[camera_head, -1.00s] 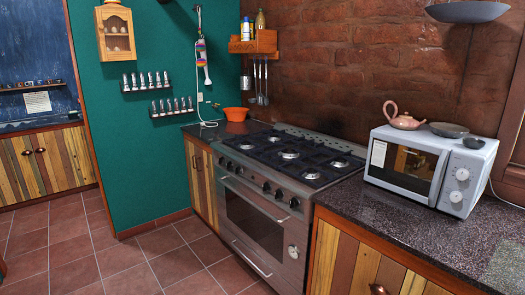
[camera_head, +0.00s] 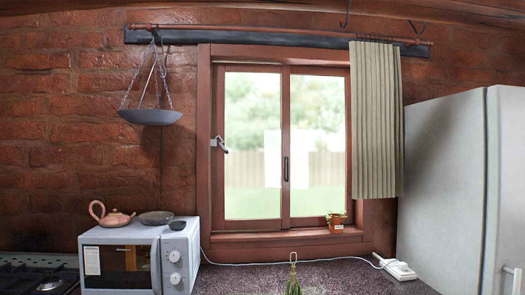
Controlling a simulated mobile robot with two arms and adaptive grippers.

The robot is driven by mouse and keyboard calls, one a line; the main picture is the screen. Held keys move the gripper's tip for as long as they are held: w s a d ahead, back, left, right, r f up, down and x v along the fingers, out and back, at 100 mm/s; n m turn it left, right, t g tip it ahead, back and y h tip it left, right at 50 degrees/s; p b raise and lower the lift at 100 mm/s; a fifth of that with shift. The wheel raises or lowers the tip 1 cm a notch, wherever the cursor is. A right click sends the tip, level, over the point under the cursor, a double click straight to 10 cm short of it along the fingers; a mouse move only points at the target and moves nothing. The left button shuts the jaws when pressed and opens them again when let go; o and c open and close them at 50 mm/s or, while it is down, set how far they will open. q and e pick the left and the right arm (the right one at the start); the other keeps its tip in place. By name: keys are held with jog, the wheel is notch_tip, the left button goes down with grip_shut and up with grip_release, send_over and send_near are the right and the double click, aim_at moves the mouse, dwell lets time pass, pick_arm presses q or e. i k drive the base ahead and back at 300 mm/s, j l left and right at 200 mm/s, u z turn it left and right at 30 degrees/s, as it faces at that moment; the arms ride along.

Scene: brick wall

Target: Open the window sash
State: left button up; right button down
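The window (camera_head: 286,145) with a reddish-brown wooden frame is in the middle of the head view, set in the brick wall. Its left sash (camera_head: 252,150) has a metal handle (camera_head: 219,146) on its left stile. A dark vertical pull (camera_head: 286,169) sits on the middle stile. The right pane (camera_head: 318,135) is partly behind a beige curtain (camera_head: 376,120) hanging at the right. The sashes look closed. Neither of my grippers shows in the view.
A microwave (camera_head: 130,262) with a teapot (camera_head: 108,214) on top stands at the lower left. A hanging scale pan (camera_head: 150,117) is left of the window. A small potted plant (camera_head: 336,221) is on the sill. A power strip (camera_head: 396,269) lies near the fridge (camera_head: 445,190). The counter (camera_head: 330,277) below has some room.

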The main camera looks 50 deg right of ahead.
aim_at(219, 223)
jog(key=z, duration=1.6)
jog(key=l+z, duration=0.1)
jog(key=l, duration=0.1)
